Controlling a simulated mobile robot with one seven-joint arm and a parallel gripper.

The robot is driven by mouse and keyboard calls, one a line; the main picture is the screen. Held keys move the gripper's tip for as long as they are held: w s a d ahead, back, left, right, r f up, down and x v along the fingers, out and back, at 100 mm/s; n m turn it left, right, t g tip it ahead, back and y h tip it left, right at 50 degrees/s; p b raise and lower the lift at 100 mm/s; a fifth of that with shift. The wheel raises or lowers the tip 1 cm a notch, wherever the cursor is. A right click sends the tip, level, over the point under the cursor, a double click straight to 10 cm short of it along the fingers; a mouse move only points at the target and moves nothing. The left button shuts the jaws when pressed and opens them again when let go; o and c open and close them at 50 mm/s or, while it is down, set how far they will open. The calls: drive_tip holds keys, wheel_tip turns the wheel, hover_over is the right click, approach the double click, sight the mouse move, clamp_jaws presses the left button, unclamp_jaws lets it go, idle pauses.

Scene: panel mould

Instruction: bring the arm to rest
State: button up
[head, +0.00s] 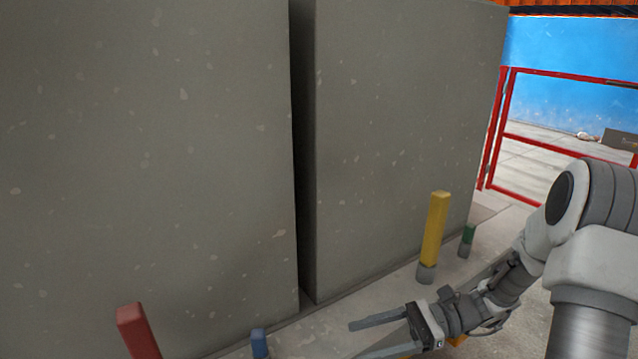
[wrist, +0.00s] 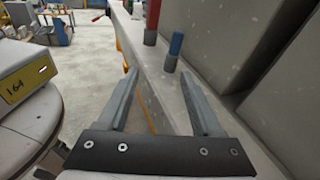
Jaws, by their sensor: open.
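My gripper (head: 369,338) is at the lower right of the head view, near the ledge in front of the grey panels. Its two fingers are spread apart with nothing between them. In the wrist view my gripper (wrist: 158,90) shows the same open, empty fingers, with the ledge beyond them. My arm reaches in from the right side of the head view.
Tall grey panels (head: 400,130) stand behind the ledge (head: 385,292). A red post (head: 138,330), a blue post (head: 259,343), a yellow post (head: 435,230) and a green post (head: 467,238) stand along it. A red railing (head: 560,142) is at the back right.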

drive_tip(key=s+d+r+n+t+h+p, duration=0.2)
drive_tip(key=s+r+n+t+h+p, duration=0.2)
drive_tip(key=r, duration=0.8)
drive_tip(key=s+d+r+n+t+h+p, duration=0.2)
drive_tip(key=s+r+n+h+p, duration=0.4)
drive_tip(key=r+n+h, duration=0.5)
wheel_tip(320, 180, up, 2)
drive_tip(key=shift+s+d+n+t+h, duration=0.15)
drive_tip(key=shift+s+n+t+h, duration=0.25)
drive_tip(key=shift+s+t, duration=0.7)
